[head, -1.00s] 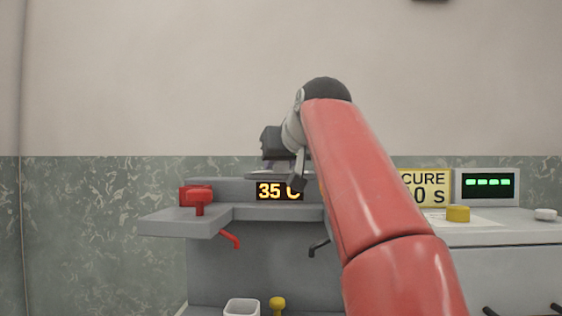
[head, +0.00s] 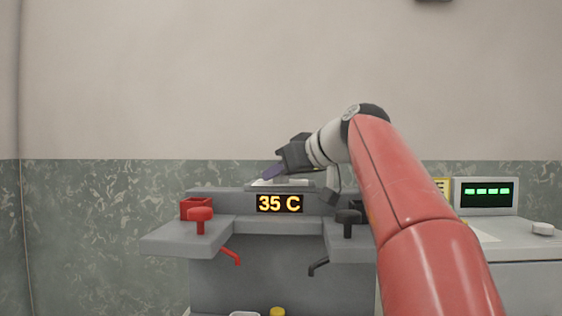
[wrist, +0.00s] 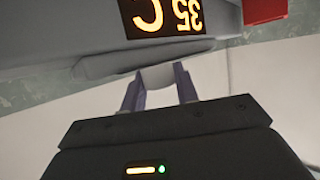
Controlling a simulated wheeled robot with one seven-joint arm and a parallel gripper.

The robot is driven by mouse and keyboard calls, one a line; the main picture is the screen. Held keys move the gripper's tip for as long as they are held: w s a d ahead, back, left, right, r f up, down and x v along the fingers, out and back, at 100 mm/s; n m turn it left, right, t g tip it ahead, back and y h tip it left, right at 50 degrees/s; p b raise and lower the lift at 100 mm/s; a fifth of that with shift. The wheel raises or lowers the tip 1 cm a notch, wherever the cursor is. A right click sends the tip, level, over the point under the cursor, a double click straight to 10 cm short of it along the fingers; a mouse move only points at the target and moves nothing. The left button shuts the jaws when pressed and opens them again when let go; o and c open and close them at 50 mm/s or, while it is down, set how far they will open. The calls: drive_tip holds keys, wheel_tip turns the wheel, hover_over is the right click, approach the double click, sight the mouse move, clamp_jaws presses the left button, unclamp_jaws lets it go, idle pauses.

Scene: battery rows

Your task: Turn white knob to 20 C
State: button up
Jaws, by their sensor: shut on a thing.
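The amber display (head: 279,204) on the grey bench reads 35 C; it shows upside down in the wrist view (wrist: 160,16). My gripper (head: 268,174) reaches in from the right above the display, tilted down to the left. In the wrist view its two purple fingers (wrist: 160,92) stand on either side of a pale block, which looks like the white knob (wrist: 158,76), and are shut on it. In the head view the knob is not clearly told apart from the pale plate (head: 290,183) under my gripper. No scale marks are readable.
A red knob (head: 200,214) stands on the left ledge before a red box (head: 190,205). A black knob (head: 348,218) is on the right, close to my arm. Red (head: 231,256) and black (head: 319,266) levers hang below. A green-lit screen (head: 487,192) stands at right.

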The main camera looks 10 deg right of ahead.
drive_tip(key=shift+n+g+y+p, duration=0.7)
drive_tip(key=shift+n+g+y, duration=0.1)
drive_tip(key=shift+n+y, duration=0.45)
drive_tip(key=o, duration=1)
drive_tip(key=shift+f, duration=0.1)
